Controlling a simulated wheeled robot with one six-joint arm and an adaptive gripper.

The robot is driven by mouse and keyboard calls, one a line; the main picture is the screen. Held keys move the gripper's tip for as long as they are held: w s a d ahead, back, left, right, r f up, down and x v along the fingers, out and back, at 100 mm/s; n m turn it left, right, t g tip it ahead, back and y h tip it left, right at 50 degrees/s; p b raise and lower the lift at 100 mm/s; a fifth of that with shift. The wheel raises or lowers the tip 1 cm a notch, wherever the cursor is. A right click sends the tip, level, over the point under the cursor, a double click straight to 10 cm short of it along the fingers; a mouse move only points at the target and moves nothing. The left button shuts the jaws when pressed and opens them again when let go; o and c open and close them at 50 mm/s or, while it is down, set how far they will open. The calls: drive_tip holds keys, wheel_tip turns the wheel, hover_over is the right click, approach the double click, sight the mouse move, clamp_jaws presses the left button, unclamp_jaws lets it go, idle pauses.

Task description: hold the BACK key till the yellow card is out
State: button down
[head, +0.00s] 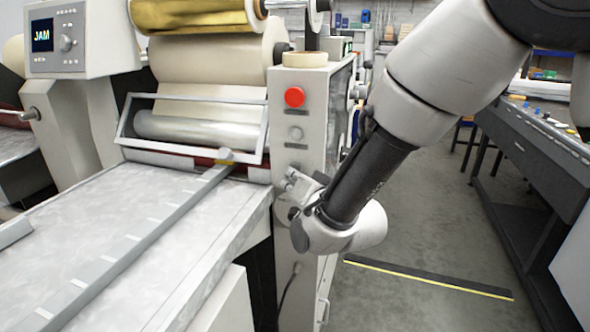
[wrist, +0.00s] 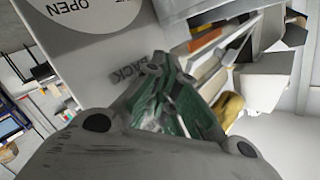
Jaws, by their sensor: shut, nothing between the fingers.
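The word BACK (wrist: 130,75) shows on the pale panel in the wrist view, right beside my shut fingertips. My gripper (wrist: 160,68) covers the key itself, so I cannot tell whether it is pressed. In the head view my gripper (head: 292,184) is at the lower front of the machine's control column (head: 318,120), below a grey button.
The display (head: 42,35) reads JAM. A red button (head: 294,97) and grey button (head: 295,133) sit on the column. A wire-framed guard (head: 190,98) stands before the rollers above the feed table (head: 80,225). The floor (head: 420,225) at right is open, with a dark bench (head: 540,150) beyond.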

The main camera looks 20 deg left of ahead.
drive_tip(key=shift+w, duration=0.4)
idle(0.3)
idle(3.9)
drive_tip(key=shift+s, duration=0.8)
drive_tip(key=shift+s, duration=0.1)
drive_tip(key=s, duration=0.4)
drive_tip(key=shift+s+d, duration=0.35)
drive_tip(key=shift+s, duration=0.05)
